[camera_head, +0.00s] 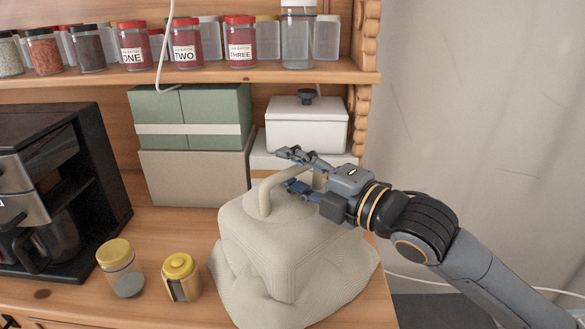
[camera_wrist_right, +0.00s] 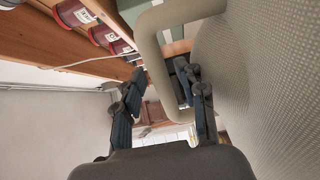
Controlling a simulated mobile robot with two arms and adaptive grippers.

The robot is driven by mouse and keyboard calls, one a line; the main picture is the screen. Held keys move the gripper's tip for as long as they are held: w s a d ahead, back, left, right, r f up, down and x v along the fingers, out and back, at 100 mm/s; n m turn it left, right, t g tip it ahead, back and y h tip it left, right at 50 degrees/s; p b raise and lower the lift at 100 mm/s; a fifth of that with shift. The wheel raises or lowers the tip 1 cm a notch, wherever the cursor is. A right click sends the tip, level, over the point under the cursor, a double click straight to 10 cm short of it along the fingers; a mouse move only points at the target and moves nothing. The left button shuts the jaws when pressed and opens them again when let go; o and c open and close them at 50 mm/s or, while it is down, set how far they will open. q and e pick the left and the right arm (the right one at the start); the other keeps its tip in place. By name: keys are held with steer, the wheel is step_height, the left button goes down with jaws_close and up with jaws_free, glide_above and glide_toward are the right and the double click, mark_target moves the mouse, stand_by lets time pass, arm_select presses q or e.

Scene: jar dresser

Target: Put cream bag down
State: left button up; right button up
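The cream bag (camera_head: 285,240) is a ribbed, soft-looking bag with a thick looped handle (camera_head: 266,196). It sits upright on the dresser top (camera_head: 195,222) near the front right, its base spread wide. My right gripper (camera_head: 291,170) reaches in from the right at the handle, its fingers apart above and below the upper bar. In the right wrist view, the handle (camera_wrist_right: 150,48) passes by the open right gripper (camera_wrist_right: 160,78), and the bag's side (camera_wrist_right: 270,90) fills the right. Whether the fingers touch the handle is unclear. My left gripper is out of view.
A black coffee machine (camera_head: 65,190) is farther left. Green and beige boxes (camera_head: 195,150) and a white lidded box (camera_head: 306,128) stand behind. A shelf (camera_head: 200,76) with several jars runs above.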

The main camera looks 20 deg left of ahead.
steer(key=shift+d, duration=0.1)
steer(key=shift+s+d+f, duration=0.1)
steer(key=shift+d, duration=0.15)
steer(key=b+v, duration=0.3)
steer(key=v, duration=0.8)
steer(key=shift+s+d, duration=0.1)
steer(key=shift+d, duration=0.05)
